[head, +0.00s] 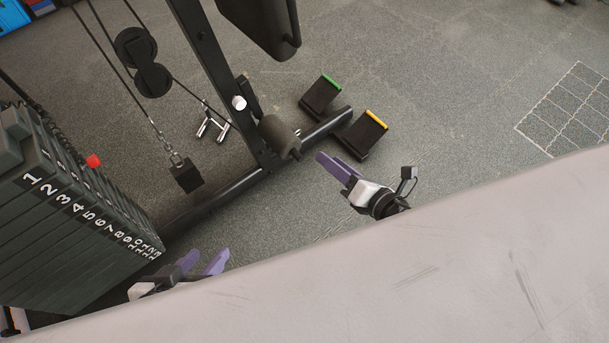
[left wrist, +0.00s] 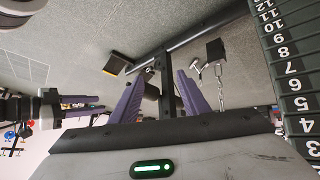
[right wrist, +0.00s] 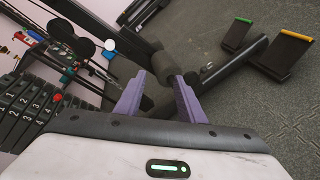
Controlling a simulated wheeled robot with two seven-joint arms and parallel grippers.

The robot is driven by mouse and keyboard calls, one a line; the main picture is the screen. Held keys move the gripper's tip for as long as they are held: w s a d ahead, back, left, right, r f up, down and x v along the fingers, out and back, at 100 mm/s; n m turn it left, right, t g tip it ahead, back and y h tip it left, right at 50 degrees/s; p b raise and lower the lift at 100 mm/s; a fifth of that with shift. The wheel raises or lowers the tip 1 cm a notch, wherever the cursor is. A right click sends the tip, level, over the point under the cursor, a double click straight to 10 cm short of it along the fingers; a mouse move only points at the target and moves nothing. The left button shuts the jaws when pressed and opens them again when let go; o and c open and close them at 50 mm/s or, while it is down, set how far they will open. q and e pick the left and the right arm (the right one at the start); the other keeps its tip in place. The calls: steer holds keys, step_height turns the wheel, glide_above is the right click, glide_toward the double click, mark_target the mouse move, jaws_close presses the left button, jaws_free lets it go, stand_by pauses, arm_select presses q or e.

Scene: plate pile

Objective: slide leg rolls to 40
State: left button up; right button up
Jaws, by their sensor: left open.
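The dark foam leg roll (head: 279,135) sits low on the machine's black upright in the head view. In the right wrist view a grey roll (right wrist: 165,66) shows beyond and between the fingertips. My right gripper (head: 322,162) is open and empty, right of the roll and pointing toward it; its spread purple fingers also show in the right wrist view (right wrist: 160,82). My left gripper (head: 206,258) is open and empty, low beside the weight stack; its spread fingers show in the left wrist view (left wrist: 160,80). I cannot read any scale or 40 mark.
A numbered weight stack (head: 70,215) with a red pin knob (head: 93,161) stands at left. A black floor beam (head: 225,188) runs beneath the upright. Pedals with green (head: 320,96) and orange (head: 362,134) edges are at the beam's far end. Floor at right is clear.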

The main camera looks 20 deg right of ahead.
mark_target(302, 158)
steer(key=w+a+f+n+b, duration=0.1)
steer(key=w+f+n, duration=0.2)
steer(key=w+a+f+n+g+y+b, duration=0.1)
steer(key=w+f+n+b, duration=0.1)
steer(key=w+f, duration=0.1)
steer(key=w+a+f+n+b, duration=0.1)
steer(key=w+f+n+b, duration=0.1)
steer(key=w+f+n, duration=0.1)
steer(key=shift+w+a+f+n+g+y, duration=0.1)
steer(key=shift+a+f+n+g+y, duration=0.05)
steer(key=shift+f, duration=0.25)
steer(key=shift+w+a+f+n+g+y, duration=0.1)
steer(key=shift+a+f+n+g+y, duration=0.05)
steer(key=shift+f, duration=0.2)
arm_select(q)
steer(key=d, duration=0.1)
steer(key=d+h, duration=0.1)
steer(key=f, duration=0.1)
steer(key=shift+w+d+h+b, duration=0.3)
steer(key=shift+w+d+b, duration=0.05)
steer(key=shift+d, duration=0.05)
arm_select(e)
steer(key=shift+w+a+f, duration=0.1)
steer(key=shift+w+a, duration=0.1)
steer(key=shift+w, duration=0.15)
jaws_close()
